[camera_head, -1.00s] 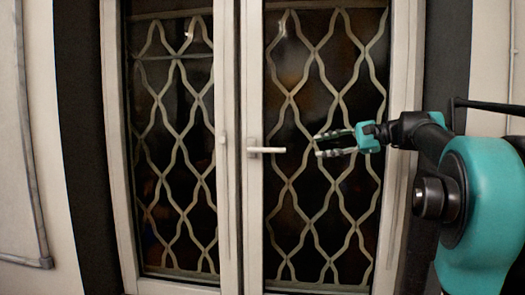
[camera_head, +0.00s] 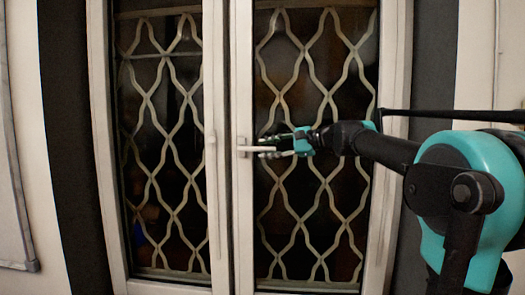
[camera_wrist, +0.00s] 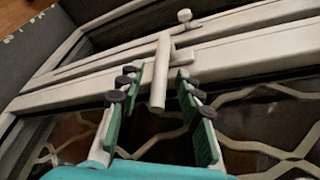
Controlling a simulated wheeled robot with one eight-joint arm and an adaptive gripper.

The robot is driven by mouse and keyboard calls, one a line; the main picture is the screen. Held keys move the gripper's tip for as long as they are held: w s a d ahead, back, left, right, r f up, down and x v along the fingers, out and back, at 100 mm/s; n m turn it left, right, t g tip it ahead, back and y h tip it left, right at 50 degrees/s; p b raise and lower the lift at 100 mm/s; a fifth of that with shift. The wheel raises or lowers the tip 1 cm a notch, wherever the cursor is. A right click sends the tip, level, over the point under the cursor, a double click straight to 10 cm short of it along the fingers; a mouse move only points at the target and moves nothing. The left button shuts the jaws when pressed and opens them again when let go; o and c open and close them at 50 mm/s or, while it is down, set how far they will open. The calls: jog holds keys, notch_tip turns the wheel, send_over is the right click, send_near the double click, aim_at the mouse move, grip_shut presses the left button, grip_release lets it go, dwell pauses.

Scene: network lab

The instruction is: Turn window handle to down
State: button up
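The white window handle (camera_head: 257,149) points horizontally to the right from the middle frame of the window (camera_head: 242,80). My gripper (camera_head: 262,147) is at the handle, with one finger above it and one below. In the wrist view the handle (camera_wrist: 160,75) lies between the two open fingers of my gripper (camera_wrist: 150,90), near their tips. Gaps show between the handle and the fingers, so I see no grip on it.
A pale wavy metal grille (camera_head: 318,165) covers the dark glass behind my gripper. A second, slim handle (camera_head: 211,150) is on the left sash. A dark wall strip (camera_head: 65,150) and a pipe (camera_head: 22,200) are on the left.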

jog(key=shift+x, duration=1.05)
grip_shut()
